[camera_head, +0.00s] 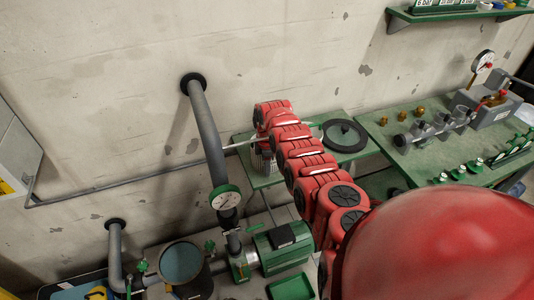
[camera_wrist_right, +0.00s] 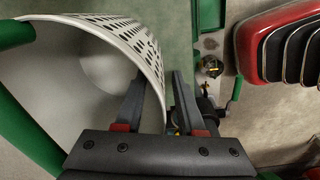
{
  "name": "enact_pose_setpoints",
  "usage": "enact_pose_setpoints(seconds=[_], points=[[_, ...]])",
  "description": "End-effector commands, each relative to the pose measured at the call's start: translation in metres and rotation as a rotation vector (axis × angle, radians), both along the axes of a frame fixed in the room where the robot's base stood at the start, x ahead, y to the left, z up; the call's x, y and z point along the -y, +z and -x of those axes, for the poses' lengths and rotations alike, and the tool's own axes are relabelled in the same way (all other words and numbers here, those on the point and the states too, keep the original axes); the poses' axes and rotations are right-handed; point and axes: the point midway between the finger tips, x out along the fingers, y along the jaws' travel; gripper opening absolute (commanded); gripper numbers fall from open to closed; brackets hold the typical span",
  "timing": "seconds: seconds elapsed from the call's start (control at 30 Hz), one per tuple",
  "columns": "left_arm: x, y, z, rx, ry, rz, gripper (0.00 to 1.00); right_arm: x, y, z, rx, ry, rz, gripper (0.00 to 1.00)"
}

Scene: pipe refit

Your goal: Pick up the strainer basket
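The strainer basket (camera_wrist_right: 85,70) is a pale grey-white cup with a perforated wall, large at the left of the right wrist view. In the head view its ribbed grey side (camera_head: 264,163) shows on the small green table, partly hidden by my red right arm. My right gripper (camera_wrist_right: 160,75) is at the basket's rim with its fingers apart. One finger appears inside the basket and the other outside, with the wall between them. I cannot tell whether either finger touches it. My left gripper is not in view.
A black round lid (camera_head: 344,135) lies on the small table. A green workbench (camera_head: 385,148) with fittings and a gauge stands at the right. A green pump (camera_head: 283,248) sits below.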

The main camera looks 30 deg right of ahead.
Motion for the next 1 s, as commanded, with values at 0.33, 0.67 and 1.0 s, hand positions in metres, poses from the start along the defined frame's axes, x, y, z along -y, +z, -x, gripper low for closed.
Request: enact_pose_setpoints(seconds=[0.33,0.67,1.0], points=[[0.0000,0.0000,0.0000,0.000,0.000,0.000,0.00,0.0002,0.0002,0.0001,0.000,0.000,0.000,0.00],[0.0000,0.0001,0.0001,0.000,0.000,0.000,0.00,0.0001,0.0003,0.0002,-0.001,0.000,0.000,0.00],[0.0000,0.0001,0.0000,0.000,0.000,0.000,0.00,0.0002,0.0004,0.0001,0.000,0.000,0.000,0.00]])
